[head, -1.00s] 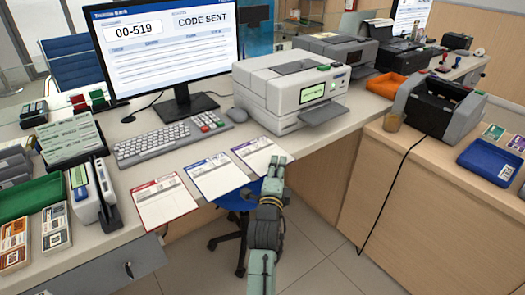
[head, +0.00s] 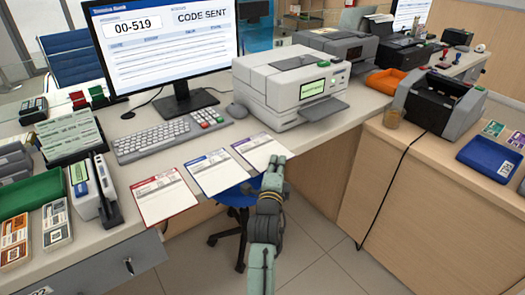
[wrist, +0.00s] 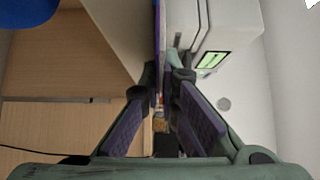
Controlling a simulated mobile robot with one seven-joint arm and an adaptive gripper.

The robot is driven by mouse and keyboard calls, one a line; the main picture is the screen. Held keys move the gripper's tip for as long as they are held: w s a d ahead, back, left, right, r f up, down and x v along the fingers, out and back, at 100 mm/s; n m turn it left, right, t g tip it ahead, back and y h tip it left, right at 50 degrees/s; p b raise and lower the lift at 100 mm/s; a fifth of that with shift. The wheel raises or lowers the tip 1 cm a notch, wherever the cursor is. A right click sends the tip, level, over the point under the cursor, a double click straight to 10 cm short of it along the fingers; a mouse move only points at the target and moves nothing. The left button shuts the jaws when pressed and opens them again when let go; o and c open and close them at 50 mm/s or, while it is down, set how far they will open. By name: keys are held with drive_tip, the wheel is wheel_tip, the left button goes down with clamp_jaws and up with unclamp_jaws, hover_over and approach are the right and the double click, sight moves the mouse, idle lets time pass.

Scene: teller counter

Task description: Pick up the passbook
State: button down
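Three flat documents or booklets lie side by side along the counter's front edge: one with a red band (head: 163,195), one with a blue band (head: 216,173) and one with a purple band (head: 260,150). I cannot tell from the print which is the passbook. My gripper (head: 275,164) is at the front right corner of the purple-banded one, hiding that corner. In the wrist view, my fingers (wrist: 164,78) stand apart with a narrow gap. The thin purple edge (wrist: 158,35) lies in line with this gap; no firm contact is visible.
A white printer (head: 290,92) stands right behind the purple-banded document. A keyboard (head: 170,137) and monitor are behind the others. A side counter with a note counter (head: 437,105) and blue tray (head: 490,158) is on the right. A blue chair (head: 237,196) is below.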

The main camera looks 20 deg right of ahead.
drive_tip(key=shift+r, duration=0.1)
drive_tip(key=shift+r+b, duration=0.3)
drive_tip(key=shift+r, duration=0.25)
wheel_tip(320, 180, up, 2)
drive_tip(key=shift+r+b, duration=0.2)
drive_tip(key=shift+b, duration=0.15)
drive_tip(key=s+d+r+b, duration=0.1)
drive_tip(key=s+d, duration=0.4)
drive_tip(key=s, duration=1)
drive_tip(key=shift+d+r+b, duration=0.15)
drive_tip(key=shift+b, duration=0.75)
drive_tip(key=shift+s, duration=0.15)
